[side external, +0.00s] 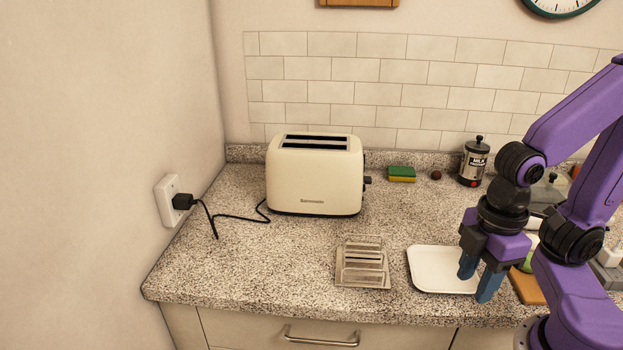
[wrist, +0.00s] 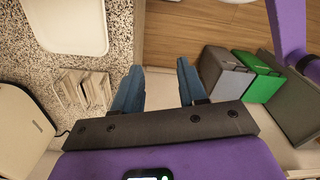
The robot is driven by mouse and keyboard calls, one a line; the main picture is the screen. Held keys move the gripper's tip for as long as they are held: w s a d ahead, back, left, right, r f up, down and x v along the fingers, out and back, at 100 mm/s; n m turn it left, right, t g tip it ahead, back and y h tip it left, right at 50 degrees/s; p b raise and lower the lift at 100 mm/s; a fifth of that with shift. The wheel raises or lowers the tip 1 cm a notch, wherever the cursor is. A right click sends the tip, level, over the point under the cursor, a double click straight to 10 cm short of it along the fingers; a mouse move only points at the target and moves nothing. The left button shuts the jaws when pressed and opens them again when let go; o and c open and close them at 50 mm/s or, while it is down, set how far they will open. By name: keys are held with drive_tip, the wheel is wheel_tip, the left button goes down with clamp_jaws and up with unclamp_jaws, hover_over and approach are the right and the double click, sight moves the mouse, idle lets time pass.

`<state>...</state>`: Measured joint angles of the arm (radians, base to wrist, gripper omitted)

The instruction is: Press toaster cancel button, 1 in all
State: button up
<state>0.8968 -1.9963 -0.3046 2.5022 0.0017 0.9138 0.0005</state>
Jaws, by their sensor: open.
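The cream toaster (side external: 314,182) stands upright on the speckled counter near the left wall. Two dark slots show on its top, and a dark lever (side external: 367,181) sticks out on its right side. I cannot make out the cancel button in either view. Part of the toaster (wrist: 22,135) shows at the left edge of the wrist view. My gripper (side external: 477,283) is open and empty, with blue fingers pointing down. It is well to the right of the toaster and apart from it. In the wrist view my gripper (wrist: 160,68) has nothing between its fingers.
A metal rack (side external: 362,280) stands in front of the toaster. A white tray (side external: 425,257) lies beside my gripper. A sponge (side external: 401,174) and a canister (side external: 473,162) stand at the back. A black cord (side external: 240,217) runs to the wall outlet. Grey and green bins (wrist: 262,75) stand below.

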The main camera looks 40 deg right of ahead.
clamp_jaws()
idle(1.5)
